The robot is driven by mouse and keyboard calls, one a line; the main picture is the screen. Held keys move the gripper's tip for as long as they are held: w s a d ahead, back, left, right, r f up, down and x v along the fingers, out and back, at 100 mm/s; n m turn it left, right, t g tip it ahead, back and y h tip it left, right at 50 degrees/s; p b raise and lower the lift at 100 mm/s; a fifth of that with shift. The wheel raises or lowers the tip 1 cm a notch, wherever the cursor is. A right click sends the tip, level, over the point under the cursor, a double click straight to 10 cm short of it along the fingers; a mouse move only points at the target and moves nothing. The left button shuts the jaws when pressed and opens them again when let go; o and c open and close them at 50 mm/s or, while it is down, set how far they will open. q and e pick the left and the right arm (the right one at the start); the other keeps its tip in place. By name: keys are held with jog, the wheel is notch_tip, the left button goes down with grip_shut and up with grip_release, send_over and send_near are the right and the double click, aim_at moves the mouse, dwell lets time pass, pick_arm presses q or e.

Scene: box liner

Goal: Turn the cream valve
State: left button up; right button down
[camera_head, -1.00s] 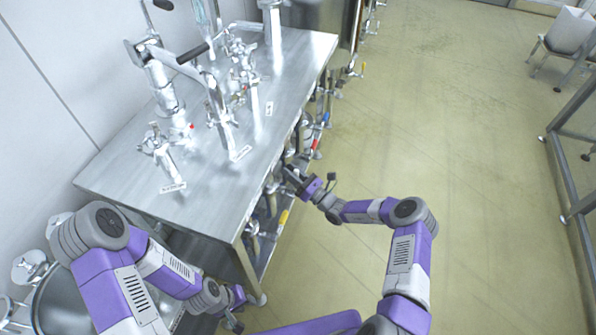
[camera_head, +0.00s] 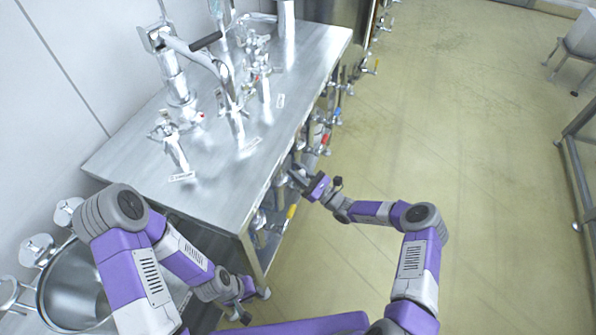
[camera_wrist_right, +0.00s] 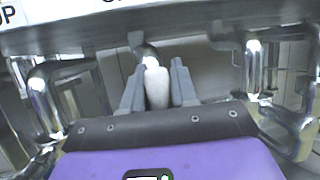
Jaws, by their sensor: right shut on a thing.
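The cream valve handle (camera_wrist_right: 156,85) stands between the fingers of my right gripper (camera_wrist_right: 157,82) in the right wrist view. A shiny metal part shows at its far end, under the bench edge. The right gripper is shut on this handle. In the head view, my right gripper (camera_head: 298,178) is at the pipes along the bench's right side, and the cream handle is hidden or too small to tell there. My left gripper (camera_head: 243,311) hangs low beside the near end of the bench, away from the valves. Its fingers are too small to tell open from shut.
The steel bench (camera_head: 222,196) carries several chrome taps. Under its edge are a yellow handle (camera_head: 292,211) and a red handle (camera_head: 325,139). Chrome pipes (camera_wrist_right: 252,72) flank the right gripper. A steel bowl (camera_head: 72,290) sits lower left.

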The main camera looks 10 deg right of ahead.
jog(key=c, duration=1)
grip_release()
jog(key=p+v, duration=0.1)
jog(key=v, duration=0.6)
jog(key=shift+s+d, duration=0.2)
jog(key=shift+s, duration=0.05)
